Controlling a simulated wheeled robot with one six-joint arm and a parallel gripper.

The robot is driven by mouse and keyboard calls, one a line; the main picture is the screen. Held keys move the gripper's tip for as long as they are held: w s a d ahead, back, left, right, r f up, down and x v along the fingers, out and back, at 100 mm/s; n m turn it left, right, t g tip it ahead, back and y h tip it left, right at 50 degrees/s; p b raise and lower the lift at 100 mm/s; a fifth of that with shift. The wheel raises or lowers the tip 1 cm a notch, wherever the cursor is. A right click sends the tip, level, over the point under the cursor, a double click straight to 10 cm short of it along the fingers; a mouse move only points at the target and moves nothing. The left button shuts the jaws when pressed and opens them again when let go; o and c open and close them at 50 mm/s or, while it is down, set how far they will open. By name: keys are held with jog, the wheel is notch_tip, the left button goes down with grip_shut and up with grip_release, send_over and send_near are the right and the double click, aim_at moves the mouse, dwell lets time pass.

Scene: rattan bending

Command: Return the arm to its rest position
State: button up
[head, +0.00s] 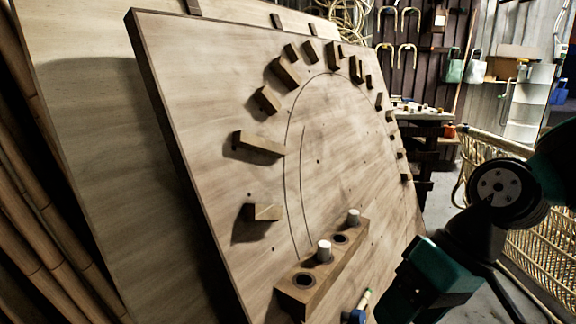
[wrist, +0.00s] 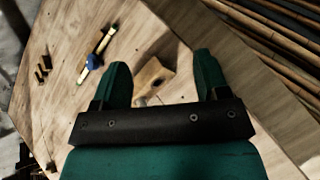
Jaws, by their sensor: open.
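My gripper (wrist: 162,62) is open in the wrist view, its two green fingers spread with nothing held between them. Beyond the fingers, a pale wooden block (wrist: 153,76) shows in the gap on the board; I see no contact. In the head view, my arm with its dark wrist joint and green gripper body (head: 432,282) is at the lower right, in front of the board (head: 225,130). The fingertips are not clear in that view.
Wooden blocks stand in an arc on the tilted board. A drilled block (head: 312,283) with white pegs sits low on it. A blue-handled tool (head: 360,306) is near the lower edge. A rattan frame (head: 540,250) stands at right, bamboo poles (head: 40,230) at left.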

jog(key=s+r+n+h+p, duration=0.1)
jog(key=s+r+n+h, duration=0.1)
jog(key=s+r, duration=0.4)
notch_tip(320, 180, up, 24)
jog(key=p, duration=2.6)
jog(key=shift+s+r+t, duration=0.25)
jog(key=shift+s+t, duration=0.05)
jog(key=shift+s, duration=0.15)
jog(key=shift+c, duration=0.2)
